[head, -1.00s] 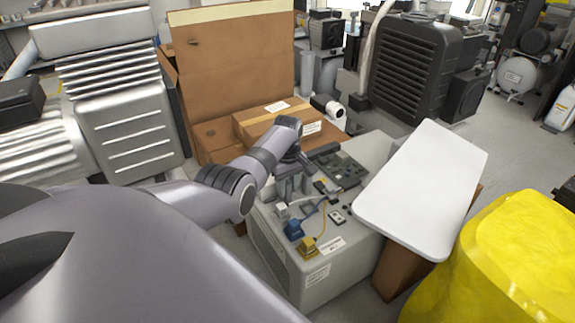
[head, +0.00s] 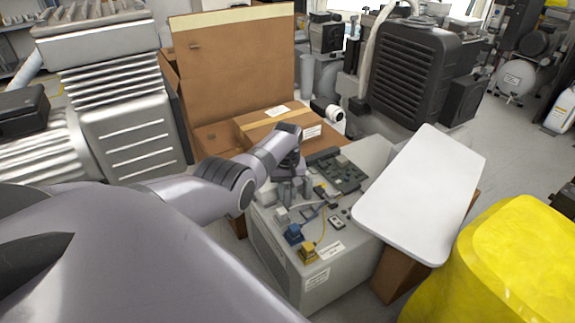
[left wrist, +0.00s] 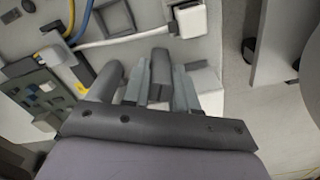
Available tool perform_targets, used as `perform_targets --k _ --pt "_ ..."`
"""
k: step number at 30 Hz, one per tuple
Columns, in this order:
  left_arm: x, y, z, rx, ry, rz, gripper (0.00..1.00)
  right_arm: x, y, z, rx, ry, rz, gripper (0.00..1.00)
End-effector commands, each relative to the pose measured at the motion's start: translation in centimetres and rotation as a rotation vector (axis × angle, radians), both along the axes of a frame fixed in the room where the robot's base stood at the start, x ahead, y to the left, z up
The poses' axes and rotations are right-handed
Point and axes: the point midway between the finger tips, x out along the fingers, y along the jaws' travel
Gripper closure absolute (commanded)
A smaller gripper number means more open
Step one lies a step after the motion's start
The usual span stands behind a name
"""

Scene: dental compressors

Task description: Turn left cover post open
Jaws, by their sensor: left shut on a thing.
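My left gripper (head: 291,187) reaches over the grey unit's top panel in the head view, its fingers pointing down. In the left wrist view the gripper (left wrist: 160,88) has its two pale blue-grey fingers closed on either side of a dark grey post (left wrist: 160,66). I take this for the left cover post. Another grey rounded post (left wrist: 109,80) stands just left of the fingers, and a white block shows right of them. In the head view the wrist and fingers largely hide the held post. My right gripper is in neither view.
The grey unit (head: 277,262) carries a green circuit board (head: 345,174), a blue connector (head: 293,233), a yellow connector (head: 308,253) and cables. A white panel (head: 420,195) lies to the right, before a yellow object (head: 520,265). An open cardboard box (head: 235,75) stands behind.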

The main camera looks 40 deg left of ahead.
Motion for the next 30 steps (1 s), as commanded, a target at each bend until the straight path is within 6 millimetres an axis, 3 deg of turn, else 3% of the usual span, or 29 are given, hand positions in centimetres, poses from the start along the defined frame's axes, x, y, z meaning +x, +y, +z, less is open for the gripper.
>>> perform_targets --k 15,30 --pt "-0.23 -0.06 -0.13 -0.005 0.007 -0.402 1.00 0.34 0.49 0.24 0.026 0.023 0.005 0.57" --pt "-0.28 -0.08 -0.18 -0.007 0.008 -0.522 1.00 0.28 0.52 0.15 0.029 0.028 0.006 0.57"
